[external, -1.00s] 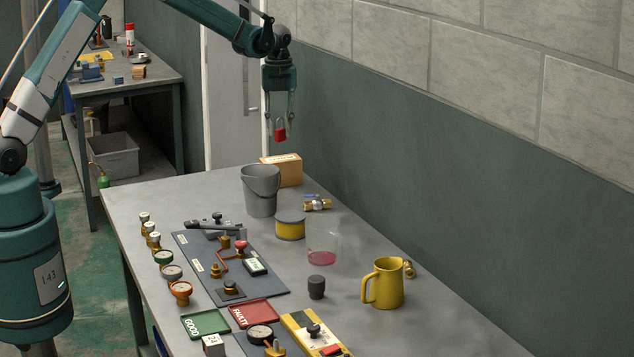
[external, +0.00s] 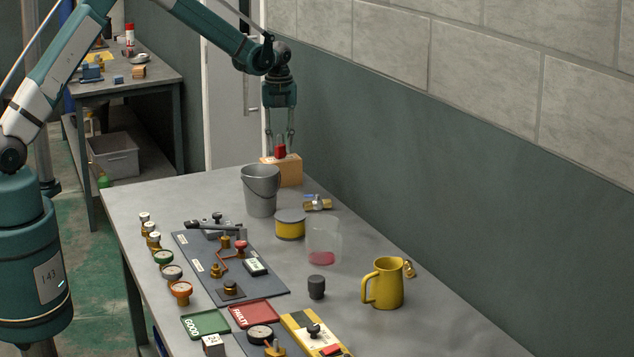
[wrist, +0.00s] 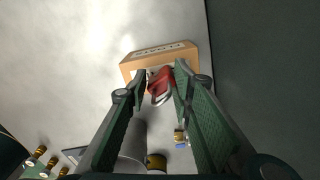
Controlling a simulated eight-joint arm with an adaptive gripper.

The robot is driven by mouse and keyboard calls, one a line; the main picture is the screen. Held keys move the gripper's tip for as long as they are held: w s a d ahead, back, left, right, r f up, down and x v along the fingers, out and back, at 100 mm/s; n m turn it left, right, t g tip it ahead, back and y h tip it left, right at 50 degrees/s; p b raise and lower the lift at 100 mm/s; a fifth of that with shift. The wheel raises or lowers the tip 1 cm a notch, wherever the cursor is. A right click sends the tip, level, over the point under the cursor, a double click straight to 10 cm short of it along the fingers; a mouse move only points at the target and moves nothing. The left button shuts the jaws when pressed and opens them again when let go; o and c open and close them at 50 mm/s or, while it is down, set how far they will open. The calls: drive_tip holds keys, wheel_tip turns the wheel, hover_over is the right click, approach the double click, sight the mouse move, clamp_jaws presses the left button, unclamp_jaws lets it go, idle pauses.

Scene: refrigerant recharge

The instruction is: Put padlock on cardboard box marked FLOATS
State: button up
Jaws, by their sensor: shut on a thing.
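The red padlock (external: 281,151) is between the fingers of my gripper (external: 280,148), which is shut on it. In the external view it shows at the top of the cardboard box (external: 289,172); whether it touches the box I cannot tell. In the wrist view the padlock (wrist: 161,84) hangs between the fingertips (wrist: 160,76), with its shackle toward the camera. The box (wrist: 160,56) lies behind it there, with a pale label whose lettering is too small to read. The fingers hide part of the box's near edge.
A grey bucket (external: 260,190) stands right beside the box, on its near side. A yellow-banded tin (external: 290,224), a brass valve (external: 317,203) and a clear container (external: 323,241) stand nearby. The wall runs close along the table's right side. The table left of the bucket is clear.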

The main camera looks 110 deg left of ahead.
drive_tip(key=shift+f, duration=0.2)
drive_tip(key=o, duration=1)
drive_tip(key=shift+c, duration=0.2)
drive_tip(key=shift+r, duration=0.2)
wheel_tip(320, 180, up, 12)
idle(0.6)
idle(0.4)
